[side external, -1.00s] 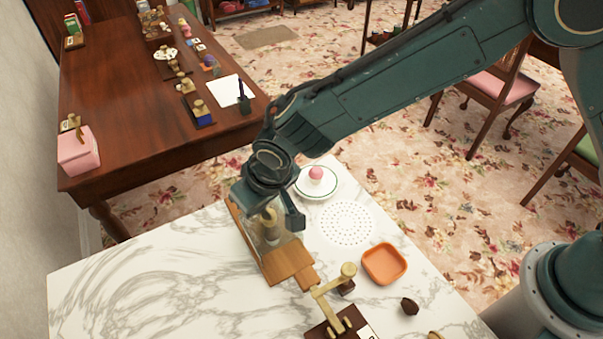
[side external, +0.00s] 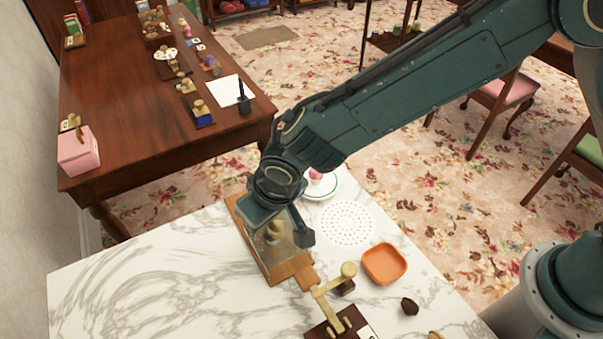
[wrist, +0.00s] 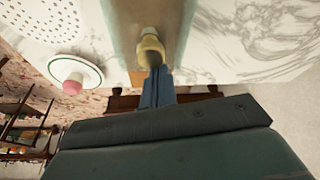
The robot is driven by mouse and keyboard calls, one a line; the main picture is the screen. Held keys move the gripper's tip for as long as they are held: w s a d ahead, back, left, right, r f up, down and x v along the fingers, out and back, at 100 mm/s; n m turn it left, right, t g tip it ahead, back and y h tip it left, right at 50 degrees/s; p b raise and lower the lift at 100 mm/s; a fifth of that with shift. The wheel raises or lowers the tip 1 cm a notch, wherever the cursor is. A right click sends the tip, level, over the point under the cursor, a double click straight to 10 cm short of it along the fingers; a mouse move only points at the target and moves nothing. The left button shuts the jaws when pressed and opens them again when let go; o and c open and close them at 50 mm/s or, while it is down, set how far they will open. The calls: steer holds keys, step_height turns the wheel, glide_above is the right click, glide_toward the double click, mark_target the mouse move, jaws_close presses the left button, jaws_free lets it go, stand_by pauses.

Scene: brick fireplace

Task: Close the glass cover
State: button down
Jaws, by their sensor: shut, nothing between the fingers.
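A wooden board (side external: 302,274) with a clear glass cover (side external: 294,251) over it lies on the marble table. The glass shows as a greyish band in the wrist view (wrist: 130,25). A brass knob (side external: 274,230) stands on the cover; it also shows in the wrist view (wrist: 149,47). My gripper (wrist: 158,73) is shut and empty, its fingertips right beside the knob; I cannot tell whether they touch it. In the side view the gripper is over the board, its fingertips partly hidden. A strip of bare wood shows at the board's near end.
A brass-armed stand (side external: 328,297), an orange dish (side external: 384,263) and a small brown lump (side external: 410,306) are near the board. A white plate (side external: 331,186) with a pink piece and a round perforated patch (side external: 347,223) lie to the right. The marble at left (side external: 140,275) is clear.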

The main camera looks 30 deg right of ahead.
steer(key=shift+w+a+r, duration=0.1)
steer(key=shift+w+a, duration=0.1)
steer(key=shift+w, duration=0.7)
steer(key=shift+w+a, duration=0.2)
steer(key=shift+w, duration=0.65)
steer(key=a+v, duration=0.1)
steer(key=v, duration=0.9)
steer(key=shift+d, duration=0.5)
steer(key=shift+r, duration=0.15)
